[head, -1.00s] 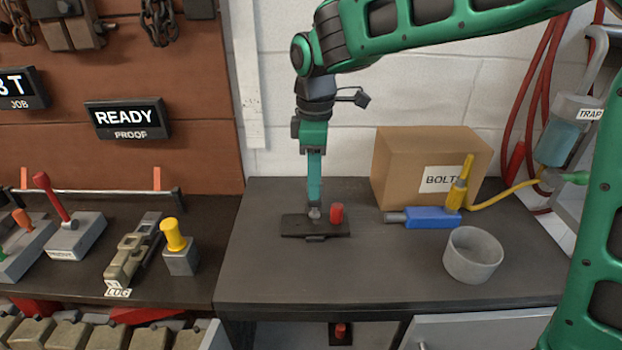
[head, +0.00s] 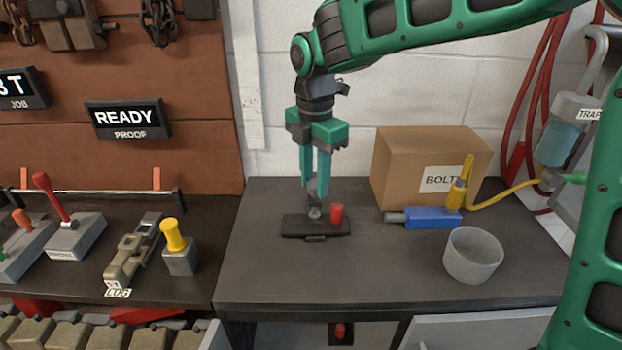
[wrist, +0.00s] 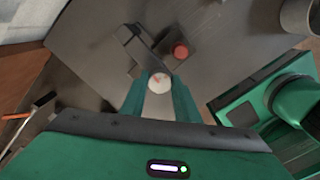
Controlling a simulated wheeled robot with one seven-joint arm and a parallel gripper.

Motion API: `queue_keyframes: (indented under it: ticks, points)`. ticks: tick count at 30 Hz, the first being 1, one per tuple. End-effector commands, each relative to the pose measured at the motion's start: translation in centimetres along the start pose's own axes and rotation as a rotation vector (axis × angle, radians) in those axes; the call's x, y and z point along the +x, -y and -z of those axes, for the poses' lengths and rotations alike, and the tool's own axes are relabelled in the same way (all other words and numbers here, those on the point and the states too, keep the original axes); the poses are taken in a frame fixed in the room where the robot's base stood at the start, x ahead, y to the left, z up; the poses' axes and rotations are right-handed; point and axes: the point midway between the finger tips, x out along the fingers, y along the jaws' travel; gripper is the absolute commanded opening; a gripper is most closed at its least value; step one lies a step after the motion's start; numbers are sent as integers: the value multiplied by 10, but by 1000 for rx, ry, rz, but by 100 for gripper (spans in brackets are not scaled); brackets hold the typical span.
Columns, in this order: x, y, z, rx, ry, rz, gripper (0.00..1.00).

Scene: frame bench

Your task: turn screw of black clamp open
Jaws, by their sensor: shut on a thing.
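The black clamp (head: 298,229) lies flat on the dark bench, with a red knob (head: 336,213) standing on its right part. In the wrist view the clamp (wrist: 136,46) and the red knob (wrist: 181,51) lie beyond the fingertips. My gripper (head: 316,190) points straight down over the clamp and is shut on its grey screw (head: 315,211), left of the red knob. In the wrist view the screw's round pale head (wrist: 160,81), with a small red mark, sits between the fingertips of my gripper (wrist: 159,86).
A cardboard box (head: 403,160) labelled BOLTS stands behind, to the right. A blue tool (head: 430,217) with a yellow handle and hose lies before it. A grey cup (head: 473,256) stands at front right. The bench front (head: 300,280) is clear.

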Motion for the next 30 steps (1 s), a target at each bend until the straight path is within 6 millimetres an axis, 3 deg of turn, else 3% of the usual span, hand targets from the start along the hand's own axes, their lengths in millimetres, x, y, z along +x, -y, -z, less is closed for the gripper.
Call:
queue_keyframes:
  ticks: [21, 22, 24, 30]
  points:
    - [-1, -1, 0, -71, 0, -3, 6]
    - [-1, -1, 0, -71, 0, -3, 36]
    - [-1, -1, 0, -71, 0, -2, 47]
    - [0, 0, 0, -70, 0, -1, 47]
